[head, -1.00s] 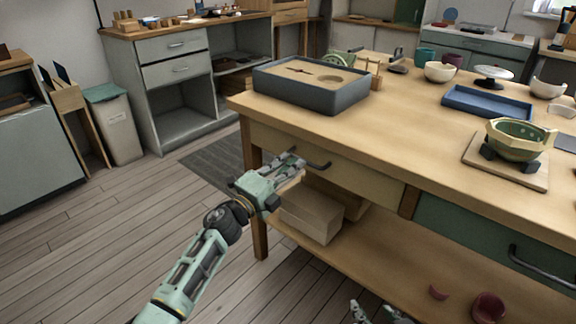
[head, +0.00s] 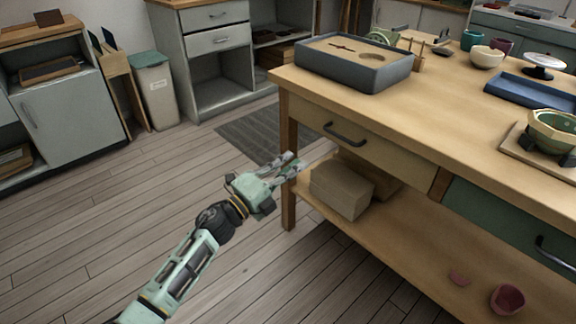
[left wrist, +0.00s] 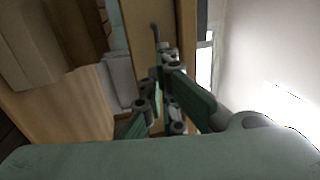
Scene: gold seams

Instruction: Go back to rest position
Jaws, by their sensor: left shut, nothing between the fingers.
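My left gripper (head: 291,164) is in the middle of the head view, in front of the left end of the wooden workbench (head: 415,110) and near its front leg. It is shut and empty. It appears apart from the black handle (head: 345,134) of the bench's wooden drawer. In the left wrist view the fingers (left wrist: 165,85) point toward the drawer front, with a dark handle (left wrist: 156,36) beyond them. My right gripper does not show now.
A grey box of sand (head: 352,66) stands on the bench corner. A beige block (head: 341,189) and a dark red bowl (head: 507,299) are on the lower shelf. A white bin (head: 157,92) stands at the back left. The wooden floor (head: 90,225) on the left is clear.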

